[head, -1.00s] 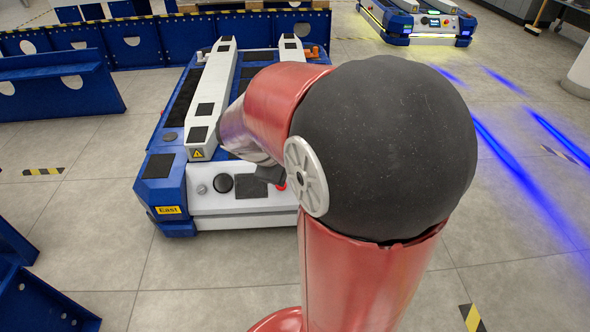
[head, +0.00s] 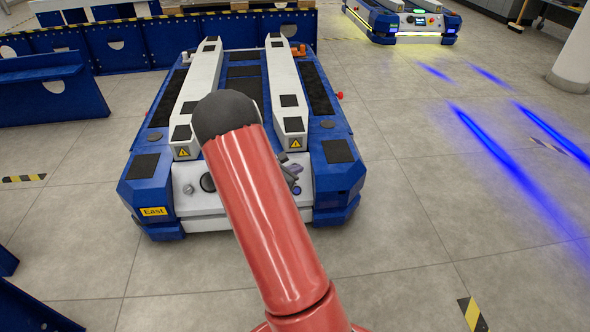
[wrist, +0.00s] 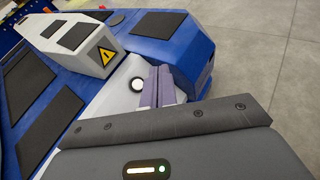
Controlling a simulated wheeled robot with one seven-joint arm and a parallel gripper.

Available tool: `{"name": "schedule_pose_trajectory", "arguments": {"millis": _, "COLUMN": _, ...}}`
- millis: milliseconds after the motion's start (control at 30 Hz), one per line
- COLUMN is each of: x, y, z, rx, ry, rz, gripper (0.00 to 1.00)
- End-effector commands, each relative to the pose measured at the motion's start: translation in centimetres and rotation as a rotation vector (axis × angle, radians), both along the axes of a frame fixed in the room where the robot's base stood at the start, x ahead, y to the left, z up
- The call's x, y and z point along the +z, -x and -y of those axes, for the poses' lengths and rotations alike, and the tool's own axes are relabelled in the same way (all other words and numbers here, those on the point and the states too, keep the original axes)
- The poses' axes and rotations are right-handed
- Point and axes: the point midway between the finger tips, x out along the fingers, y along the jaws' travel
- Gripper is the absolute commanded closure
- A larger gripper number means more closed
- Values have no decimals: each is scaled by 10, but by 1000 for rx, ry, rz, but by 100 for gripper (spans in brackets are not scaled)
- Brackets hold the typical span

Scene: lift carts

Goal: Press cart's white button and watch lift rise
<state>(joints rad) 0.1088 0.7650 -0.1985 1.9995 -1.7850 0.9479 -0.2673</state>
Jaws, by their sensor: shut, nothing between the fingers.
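The blue and white cart (head: 147,190) with the yellow "East" label stands in front of me in the head view. Its lift shows as two long white beams (head: 198,82) with dark pads, lying low along the cart's top. The round white button (wrist: 137,84) shows in the wrist view on the cart's white front panel; in the head view my arm hides it. My gripper (wrist: 160,87) is shut and empty, its fingers just right of the button in the wrist view. Whether they touch the panel, I cannot tell. In the head view the gripper (head: 294,178) is partly behind my red arm.
A dark round knob (head: 208,183) sits on the panel left of my arm. Blue racks (head: 120,45) stand behind and left of the cart. A second cart (head: 405,22) stands at the back right. The floor on the right is clear, with blue light streaks.

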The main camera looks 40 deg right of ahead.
Motion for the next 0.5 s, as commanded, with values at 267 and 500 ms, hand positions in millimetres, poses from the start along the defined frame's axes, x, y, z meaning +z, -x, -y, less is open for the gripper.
{"name": "schedule_pose_trajectory", "arguments": {"millis": 267, "x": -10, "y": -7, "z": 4, "rx": -2, "ry": -1, "rz": 1, "gripper": 100}}
{"name": "schedule_pose_trajectory", "arguments": {"millis": 500, "x": -34, "y": -28, "z": 18, "rx": -3, "ry": -2, "rz": 2, "gripper": 100}}
